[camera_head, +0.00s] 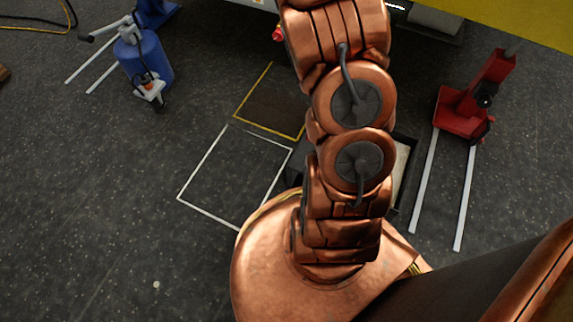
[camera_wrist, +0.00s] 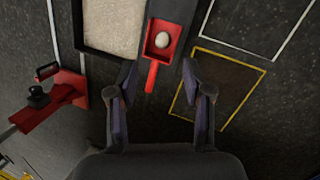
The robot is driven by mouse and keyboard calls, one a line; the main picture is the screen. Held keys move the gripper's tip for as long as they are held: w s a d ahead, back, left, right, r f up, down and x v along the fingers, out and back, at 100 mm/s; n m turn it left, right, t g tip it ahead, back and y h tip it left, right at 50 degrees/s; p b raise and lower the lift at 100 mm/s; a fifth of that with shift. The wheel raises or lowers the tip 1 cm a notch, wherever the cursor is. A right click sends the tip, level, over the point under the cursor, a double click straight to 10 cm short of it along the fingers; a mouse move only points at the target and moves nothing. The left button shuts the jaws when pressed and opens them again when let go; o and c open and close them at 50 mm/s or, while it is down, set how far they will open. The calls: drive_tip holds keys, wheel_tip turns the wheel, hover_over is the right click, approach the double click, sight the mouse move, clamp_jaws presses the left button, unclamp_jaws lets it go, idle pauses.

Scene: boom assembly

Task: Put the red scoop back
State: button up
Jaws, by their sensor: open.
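In the wrist view the red scoop (camera_wrist: 152,76) has its bowl toward the top and its handle pointing down the picture. A pale, rounded lump lies in the bowl. The bowl end lies over a dark section beside a tray of pale sand (camera_wrist: 112,25). My gripper (camera_wrist: 159,68) is open, with one finger on each side of the handle in the picture. I see no contact with the handle, and the height gap cannot be told. In the head view my arm hides the scoop and gripper; part of the sand tray (camera_head: 400,168) shows beside it.
A yellow-outlined floor rectangle (camera_head: 236,114) and a white-outlined one (camera_head: 204,161) lie left of my arm. A red jack-like stand (camera_head: 465,113) is at right, with white floor strips below it. A blue cylinder stand (camera_head: 145,62) is at upper left. Open floor lies at left.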

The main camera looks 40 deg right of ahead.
drive_tip(key=s+a+r+n, duration=0.2)
drive_tip(key=s+a+r, duration=0.25)
drive_tip(key=a, duration=0.35)
drive_tip(key=s+a+r+n, duration=0.2)
drive_tip(key=s+a+r, duration=0.25)
drive_tip(key=a, duration=0.35)
drive_tip(key=s+a+n, duration=0.5)
drive_tip(key=s+a, duration=0.5)
drive_tip(key=s, duration=0.4)
drive_tip(key=shift+s+r+n, duration=0.15)
drive_tip(key=shift+s+n, duration=0.15)
drive_tip(key=shift+s, duration=0.1)
